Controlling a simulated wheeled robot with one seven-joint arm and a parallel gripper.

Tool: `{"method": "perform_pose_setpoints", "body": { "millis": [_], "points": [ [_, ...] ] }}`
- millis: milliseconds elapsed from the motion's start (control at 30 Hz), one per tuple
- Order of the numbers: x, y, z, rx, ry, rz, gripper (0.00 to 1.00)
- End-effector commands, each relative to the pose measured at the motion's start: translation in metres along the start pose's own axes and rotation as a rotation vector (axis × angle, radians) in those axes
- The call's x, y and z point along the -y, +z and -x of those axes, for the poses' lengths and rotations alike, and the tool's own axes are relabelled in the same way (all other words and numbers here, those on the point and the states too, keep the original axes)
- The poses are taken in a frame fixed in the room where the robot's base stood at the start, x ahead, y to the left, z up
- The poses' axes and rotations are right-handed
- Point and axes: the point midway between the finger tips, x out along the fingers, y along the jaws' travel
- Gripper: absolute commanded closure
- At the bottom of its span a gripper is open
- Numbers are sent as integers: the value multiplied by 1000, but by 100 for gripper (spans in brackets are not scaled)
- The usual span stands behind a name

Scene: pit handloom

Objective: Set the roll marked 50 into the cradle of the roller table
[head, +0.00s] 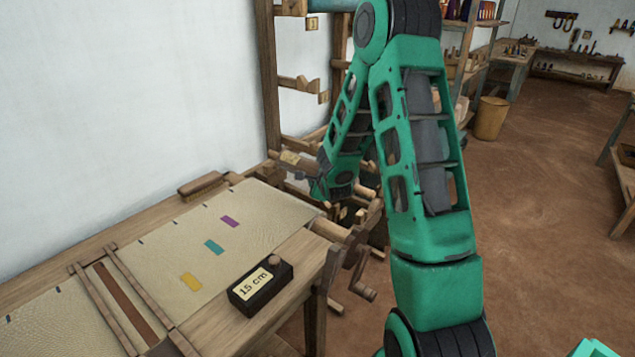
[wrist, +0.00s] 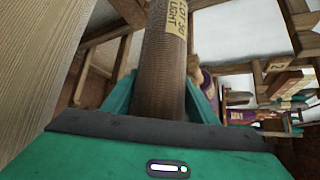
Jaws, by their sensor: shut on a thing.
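My gripper (wrist: 162,98) is shut on a brown, ribbed roll (wrist: 160,70) in the wrist view. A cream label on it reads "LOT 50 LIGHT". In the head view my gripper (head: 322,182) is beyond the far right end of the long wooden table (head: 285,262), partly hidden by my arm. A labelled roll end (head: 292,160) shows beside it. A wooden roller with a crank handle (head: 362,280) sits at the table's right end. I cannot make out the cradle clearly; wooden parts crowd there.
Pale cloth (head: 165,235) with coloured patches covers the table. A wooden rack (head: 270,80) stands by the wall behind. Open floor (head: 530,220) is at the right.

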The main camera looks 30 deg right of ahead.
Motion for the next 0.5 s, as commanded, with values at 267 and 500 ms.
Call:
{"method": "perform_pose_setpoints", "body": {
  "millis": [267, 500],
  "points": [
    [-25, -13, -12, -1, -2, -2, 90],
    [-26, -16, -14, -3, -5, -2, 90]
  ]
}}
